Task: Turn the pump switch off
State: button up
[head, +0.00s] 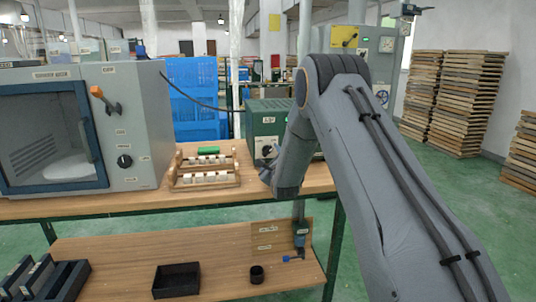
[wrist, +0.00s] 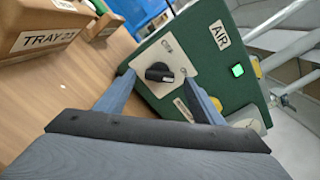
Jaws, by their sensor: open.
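A green box labelled AIR (head: 268,118) stands at the right end of the bench. It also shows close up in the wrist view (wrist: 229,78). A black rotary switch (wrist: 159,72) sits on its light front plate, with a pale mark on the knob's right side. A green lamp (wrist: 237,70) on the box is lit. My gripper (wrist: 160,79) is open in front of the plate, its fingers either side of the switch in the picture. Contact cannot be told. In the head view my arm partly covers the box.
A wooden rack with white cups (head: 206,180) stands left of the green box. A wooden tray with a TRAY label (wrist: 48,32) shows in the wrist view. A grey oven (head: 140,135) fills the bench's left. The bench front (head: 225,198) is bare.

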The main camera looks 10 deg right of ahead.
aim_at(267, 152)
jog(key=shift+w, duration=1.65)
jog(key=c, duration=1.1)
jog(key=shift+o, duration=0.3)
